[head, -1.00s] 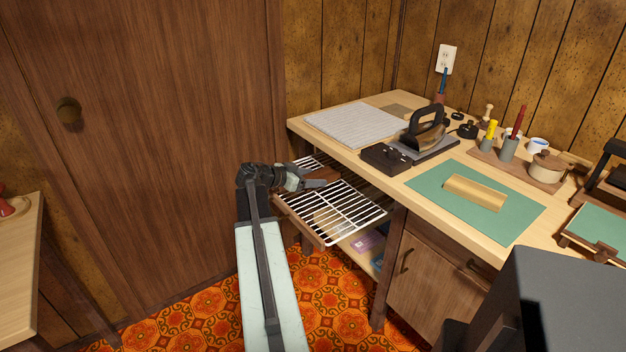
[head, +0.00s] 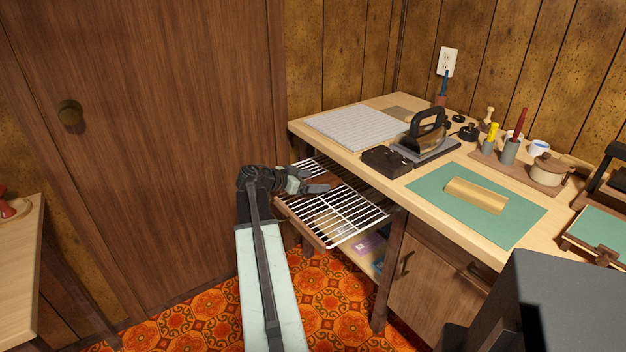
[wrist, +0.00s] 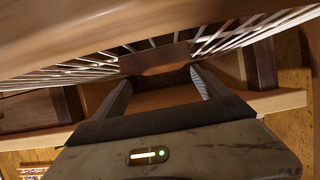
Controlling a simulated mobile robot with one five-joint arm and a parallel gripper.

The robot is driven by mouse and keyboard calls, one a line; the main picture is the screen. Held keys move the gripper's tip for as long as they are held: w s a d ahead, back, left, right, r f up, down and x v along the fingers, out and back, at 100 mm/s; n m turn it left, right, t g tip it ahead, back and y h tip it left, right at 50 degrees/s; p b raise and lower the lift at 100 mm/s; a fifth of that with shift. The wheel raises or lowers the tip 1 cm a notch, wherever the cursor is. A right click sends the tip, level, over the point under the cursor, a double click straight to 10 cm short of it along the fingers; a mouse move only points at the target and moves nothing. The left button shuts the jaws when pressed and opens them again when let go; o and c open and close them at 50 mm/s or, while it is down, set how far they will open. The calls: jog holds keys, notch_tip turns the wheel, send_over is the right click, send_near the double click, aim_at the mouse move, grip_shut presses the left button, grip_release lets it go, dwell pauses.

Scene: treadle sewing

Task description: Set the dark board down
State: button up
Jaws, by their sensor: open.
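The dark board (wrist: 155,60) shows in the wrist view as a reddish-brown piece against the white wire rack, just beyond my fingertips. My gripper (wrist: 160,88) is open, with one finger on each side of an empty gap. In the head view my gripper (head: 318,186) is low over the pulled-out wire rack (head: 350,213) under the table's left end. There the gripper hides most of the board. The board appears to rest on the rack wires, though its underside is hidden.
The tabletop (head: 400,185) is close above the rack and to its right. It carries a pale ribbed pad (head: 355,127), an iron (head: 428,130), a black block (head: 387,160) and a green mat (head: 510,225). A wooden door (head: 150,150) stands at left.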

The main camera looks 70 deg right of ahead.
jog(key=p+v, duration=0.4)
jog(key=v, duration=0.8)
jog(key=shift+d, duration=0.1)
